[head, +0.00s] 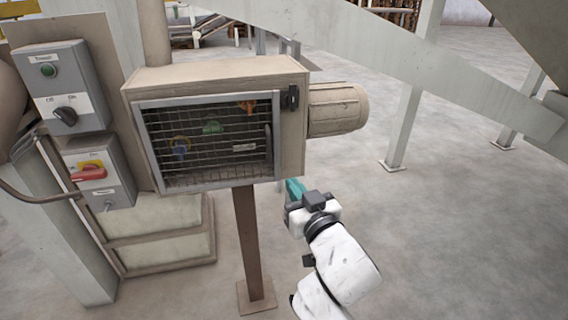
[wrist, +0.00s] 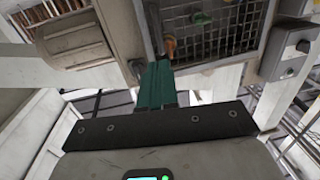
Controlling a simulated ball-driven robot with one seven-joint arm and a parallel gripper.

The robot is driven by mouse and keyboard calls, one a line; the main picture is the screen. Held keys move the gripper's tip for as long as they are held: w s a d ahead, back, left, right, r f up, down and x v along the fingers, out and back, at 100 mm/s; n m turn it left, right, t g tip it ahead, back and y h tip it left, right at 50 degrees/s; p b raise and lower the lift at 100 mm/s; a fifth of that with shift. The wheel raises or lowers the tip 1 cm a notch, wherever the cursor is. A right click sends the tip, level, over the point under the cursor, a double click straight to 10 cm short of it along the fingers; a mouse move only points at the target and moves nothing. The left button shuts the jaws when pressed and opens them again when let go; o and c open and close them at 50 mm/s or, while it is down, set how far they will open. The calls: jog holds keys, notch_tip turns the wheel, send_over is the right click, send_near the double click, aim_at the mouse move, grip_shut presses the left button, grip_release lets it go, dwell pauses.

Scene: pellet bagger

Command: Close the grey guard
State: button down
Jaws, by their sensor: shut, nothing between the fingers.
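The grey guard (head: 210,185) is a framed wire-mesh panel over the front of a beige box (head: 215,72). It looks flat against the box front or nearly so; I cannot tell whether a small gap is left. Coloured knobs show behind the mesh. The guard's mesh also shows in the wrist view (wrist: 222,42). My gripper (head: 294,187) has teal fingers and is just below and right of the guard's lower right corner. In the wrist view its fingers (wrist: 158,68) are together and empty, pointing toward the box edge beside the mesh. Whether they touch anything is unclear.
A black latch-like part (head: 290,97) is at the box's upper right edge. A beige motor (head: 337,108) juts out right. Two grey control boxes (head: 65,85) stand left. A brown post (head: 254,240) carries the box. Floor to the right is open.

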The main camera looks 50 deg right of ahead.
aim_at(269, 151)
jog(key=p+x, duration=0.4)
jog(key=x, duration=0.9)
jog(key=shift+w+d+r, duration=0.1)
jog(key=shift+w+d, duration=0.05)
jog(key=shift+w, duration=0.05)
jog(key=shift+w+d+r+p, duration=0.15)
jog(key=shift+w+d+p, duration=0.6)
jog(key=shift+w+d, duration=0.3)
jog(key=shift+s+d, duration=0.1)
jog(key=shift+s, duration=0.05)
